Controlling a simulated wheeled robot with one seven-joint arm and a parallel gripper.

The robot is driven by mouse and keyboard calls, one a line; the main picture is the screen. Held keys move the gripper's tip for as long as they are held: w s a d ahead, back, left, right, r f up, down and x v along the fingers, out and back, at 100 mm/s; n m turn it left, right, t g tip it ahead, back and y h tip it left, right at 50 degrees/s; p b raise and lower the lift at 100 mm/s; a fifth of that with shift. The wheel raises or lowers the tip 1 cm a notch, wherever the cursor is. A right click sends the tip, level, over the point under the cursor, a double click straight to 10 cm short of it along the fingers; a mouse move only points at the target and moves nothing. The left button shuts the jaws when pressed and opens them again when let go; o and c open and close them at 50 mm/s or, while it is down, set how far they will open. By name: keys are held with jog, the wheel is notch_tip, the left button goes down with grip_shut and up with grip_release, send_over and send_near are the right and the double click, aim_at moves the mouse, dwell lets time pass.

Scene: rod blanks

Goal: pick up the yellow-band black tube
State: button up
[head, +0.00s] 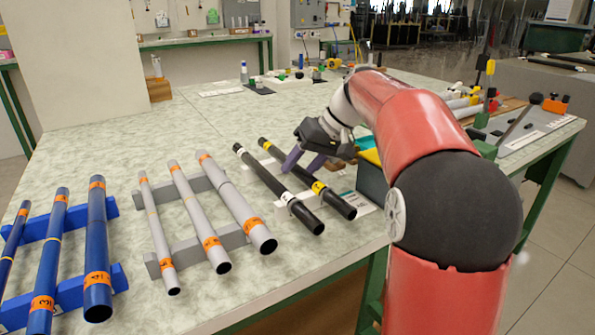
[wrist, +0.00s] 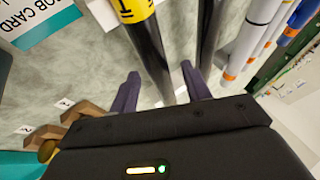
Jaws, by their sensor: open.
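The yellow-band black tube (head: 333,200) lies slanting on the table, right of a second black tube with white bands (head: 277,186). In the wrist view the yellow-band tube (wrist: 150,48) runs up between the two purple fingers of my gripper (wrist: 160,70), with its yellow band near the top edge. My gripper (head: 294,173) is open over the tube's middle and hides part of it. In the wrist view the right finger shows between the two black tubes. I cannot tell how far the fingertips reach down beside the tube.
Grey tubes with orange bands (head: 198,212) lie on grey racks to the left, and blue tubes (head: 67,235) on blue racks farther left. A job card (wrist: 38,18) lies beside the yellow-band tube. Small wooden blocks (wrist: 48,138) show in the wrist view.

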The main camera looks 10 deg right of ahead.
jog(key=c, duration=0.9)
jog(key=shift+o, duration=0.2)
jog(key=shift+r, duration=0.15)
